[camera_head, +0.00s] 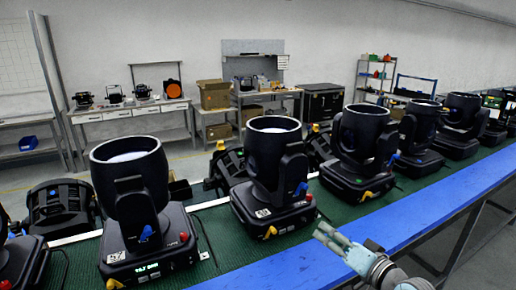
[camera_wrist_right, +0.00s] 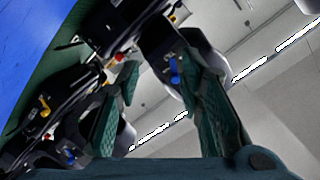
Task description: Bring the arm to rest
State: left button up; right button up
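Par cans show beyond the fingers in that view. A large black par can (camera_head: 134,180) stands upright at the left, and another (camera_head: 360,145) stands farther right, all on the green conveyor surface (camera_head: 215,235). My left gripper is not in view.
The blue rail (camera_head: 400,222) runs along the near edge of the conveyor. More par cans (camera_head: 462,115) continue to the right. Workbenches, cardboard boxes (camera_head: 214,93) and a shelf (camera_head: 375,75) stand by the back wall. The floor at lower right looks open.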

jog(key=s+a+f+n+g+h, duration=0.1)
jog(key=s+f+n+g+h, duration=0.15)
jog(key=s+f, duration=0.5)
jog(key=s+a+f+n+g+h, duration=0.1)
jog(key=s+a+f+g, duration=0.15)
jog(key=s+f, duration=0.55)
jog(key=s+d+f+n+g+h, duration=0.1)
jog(key=s+d+f+g+h, duration=0.15)
jog(key=s, duration=0.65)
jog(key=s+d+f+n+g+h, duration=0.1)
jog(key=s+d+f+g, duration=0.25)
jog(key=s, duration=0.65)
notch_tip(320, 180, down, 20)
jog(key=s+d+g, duration=0.1)
jog(key=g, duration=0.1)
jog(key=s+f+m, duration=0.1)
jog(key=s+f, duration=1.2)
jog(key=s, duration=0.1)
jog(key=shift+s+d+f+g, duration=0.2)
jog(key=shift+s+d+g, duration=0.1)
jog(key=shift+g, duration=0.1)
